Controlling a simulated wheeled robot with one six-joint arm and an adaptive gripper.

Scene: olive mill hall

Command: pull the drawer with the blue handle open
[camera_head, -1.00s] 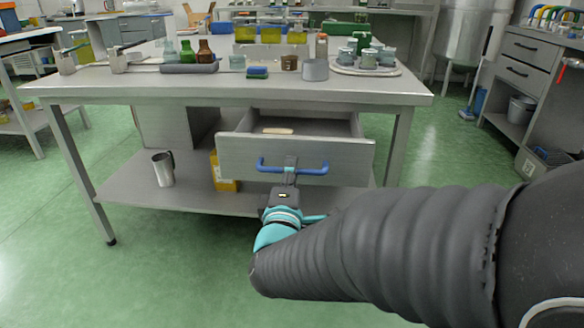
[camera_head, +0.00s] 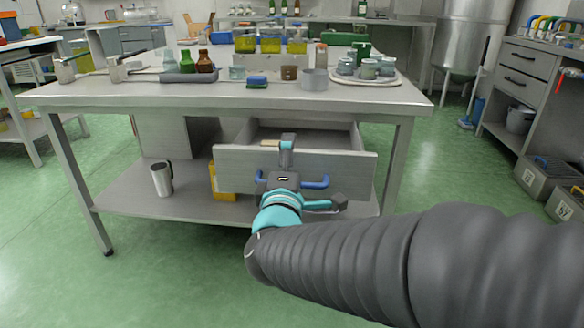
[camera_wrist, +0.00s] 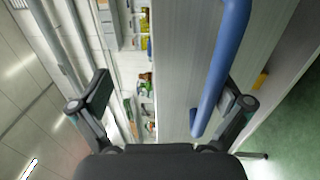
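The drawer (camera_head: 232,161) under the steel table stands pulled out, its inside showing from above. A light wooden piece lies in it, partly hidden. The blue handle (camera_head: 315,182) crosses the drawer front, its middle hidden behind my gripper (camera_head: 313,172). My gripper is open at the handle, one finger raised in front of the drawer front and the other spread to the right. In the wrist view, the blue handle (camera_wrist: 219,70) runs between the spread fingers of my gripper (camera_wrist: 170,92), close to the right finger. I see no grip on the handle.
The steel table (camera_head: 130,96) carries bottles, jars and a round tray (camera_head: 392,80) above the drawer. A metal mug (camera_head: 161,179) and a yellow container (camera_head: 222,182) are on the lower shelf (camera_head: 130,197). Green floor is free in front and at the left.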

